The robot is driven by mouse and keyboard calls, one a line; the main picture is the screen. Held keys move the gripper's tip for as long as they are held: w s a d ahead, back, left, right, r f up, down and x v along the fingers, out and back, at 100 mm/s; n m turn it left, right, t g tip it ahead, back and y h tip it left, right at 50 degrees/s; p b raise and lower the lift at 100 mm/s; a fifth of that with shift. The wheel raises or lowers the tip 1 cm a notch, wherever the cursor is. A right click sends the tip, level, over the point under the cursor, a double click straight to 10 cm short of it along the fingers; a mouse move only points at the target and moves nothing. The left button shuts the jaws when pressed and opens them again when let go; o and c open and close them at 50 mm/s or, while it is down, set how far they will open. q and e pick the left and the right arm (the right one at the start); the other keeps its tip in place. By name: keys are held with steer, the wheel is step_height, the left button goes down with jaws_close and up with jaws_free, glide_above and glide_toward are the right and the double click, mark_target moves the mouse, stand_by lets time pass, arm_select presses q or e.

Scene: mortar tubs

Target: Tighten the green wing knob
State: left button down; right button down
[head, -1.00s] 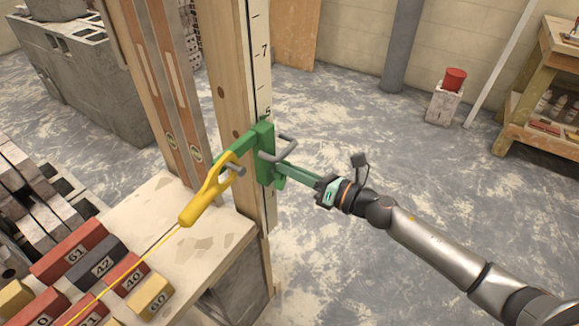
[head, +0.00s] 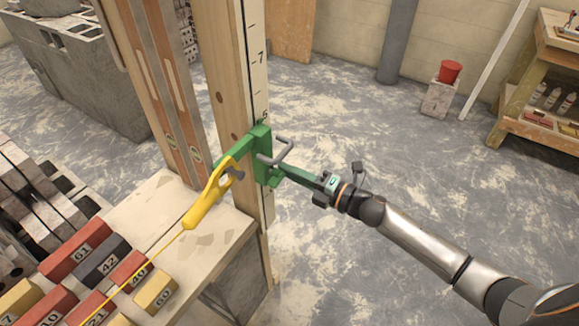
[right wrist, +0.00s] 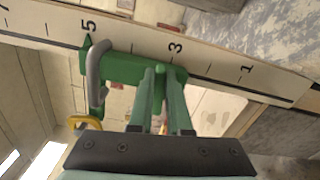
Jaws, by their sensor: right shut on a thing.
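A green clamp (head: 262,150) with a grey bent handle (head: 280,152) sits against the wooden post, beside its number scale. The green wing knob (head: 276,181) is on the clamp's near right side, mostly covered by the fingers. My right gripper (head: 286,171) reaches in from the right and is shut on the knob. In the right wrist view, its two green fingers (right wrist: 160,75) converge at the clamp body (right wrist: 120,66), close to the 3 on the scale; the knob between the tips is hard to make out. My left gripper is not in view.
A yellow line block (head: 207,200) with a taut yellow string hangs at the clamp's left. Numbered bricks (head: 74,250) lie at the lower left. The wooden post (head: 230,80) stands behind the clamp.

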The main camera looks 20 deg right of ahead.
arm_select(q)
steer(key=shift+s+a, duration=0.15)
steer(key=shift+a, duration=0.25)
arm_select(e)
steer(key=shift+s+a+f+m, duration=0.1)
steer(key=shift+a+m, duration=0.15)
steer(key=shift+m, duration=0.55)
arm_select(q)
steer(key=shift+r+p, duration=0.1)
steer(key=shift+p, duration=0.2)
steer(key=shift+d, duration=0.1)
arm_select(e)
steer(key=c, duration=0.9)
jaws_free()
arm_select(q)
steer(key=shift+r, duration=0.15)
arm_select(e)
steer(key=shift+o, duration=0.2)
steer(key=shift+d, duration=0.1)
arm_select(q)
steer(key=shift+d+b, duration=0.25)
steer(key=shift+b, duration=0.05)
arm_select(e)
steer(key=v, duration=1.2)
steer(key=shift+s+d, duration=0.2)
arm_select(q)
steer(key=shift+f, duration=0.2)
